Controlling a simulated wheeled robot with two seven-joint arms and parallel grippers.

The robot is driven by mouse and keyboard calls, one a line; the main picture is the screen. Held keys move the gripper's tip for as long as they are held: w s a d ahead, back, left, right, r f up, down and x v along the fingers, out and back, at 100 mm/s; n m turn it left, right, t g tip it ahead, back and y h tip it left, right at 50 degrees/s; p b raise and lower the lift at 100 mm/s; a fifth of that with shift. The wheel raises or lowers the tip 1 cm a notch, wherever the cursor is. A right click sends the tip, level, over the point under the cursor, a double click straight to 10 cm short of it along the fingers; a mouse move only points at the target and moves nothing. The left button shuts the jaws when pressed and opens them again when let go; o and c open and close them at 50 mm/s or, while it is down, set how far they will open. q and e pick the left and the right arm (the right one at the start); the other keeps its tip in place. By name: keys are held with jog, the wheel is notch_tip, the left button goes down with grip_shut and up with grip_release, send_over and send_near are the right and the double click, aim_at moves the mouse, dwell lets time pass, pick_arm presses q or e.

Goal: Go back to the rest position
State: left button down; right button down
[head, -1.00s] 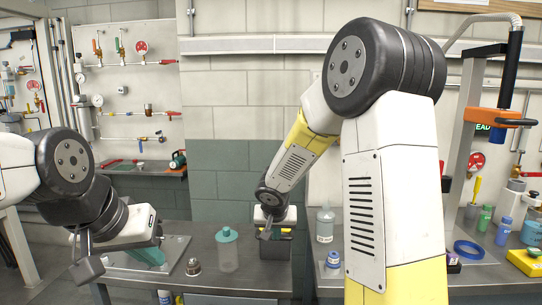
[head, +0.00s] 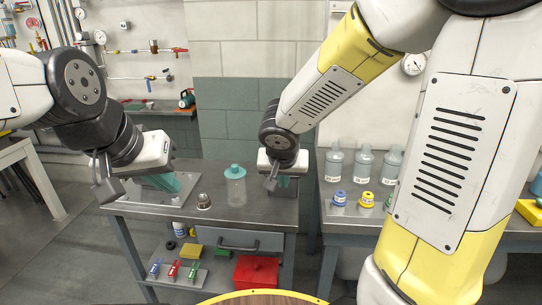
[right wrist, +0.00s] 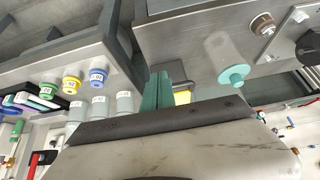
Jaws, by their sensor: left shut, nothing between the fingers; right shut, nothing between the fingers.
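My left gripper (head: 168,184) has teal fingers. It is shut and empty above a grey metal plate (head: 122,203) at the left of the workbench. My right gripper (head: 287,184) is shut and empty near the bench's right end; its teal fingers also show in the right wrist view (right wrist: 158,90). The arm behind it fills much of the head view's right side. Between the grippers stand a clear bottle with a teal cap (head: 236,189) and a small metal fitting (head: 204,202). Neither gripper holds them.
The workbench (head: 225,215) has a lower shelf with a red box (head: 256,272) and small coloured parts. The right-hand bench carries several grey bottles, including one beside my arm (head: 334,163), and blue-lidded (head: 339,199) and yellow-lidded (head: 367,200) jars. A wall stands close behind.

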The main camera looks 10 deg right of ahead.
jog(key=s+d+r+n+y, duration=0.1)
jog(key=s+d+r, duration=0.1)
jog(key=s+r, duration=0.3)
jog(key=s+d+r+n+y, duration=0.1)
jog(key=s+d+r+y, duration=0.1)
jog(key=s+r, duration=0.4)
jog(key=s+d, duration=0.1)
jog(key=s, duration=0.3)
jog(key=shift+s+r+n+y, duration=0.25)
jog(key=shift+s+n+y, duration=0.05)
jog(key=shift+s+n, duration=0.1)
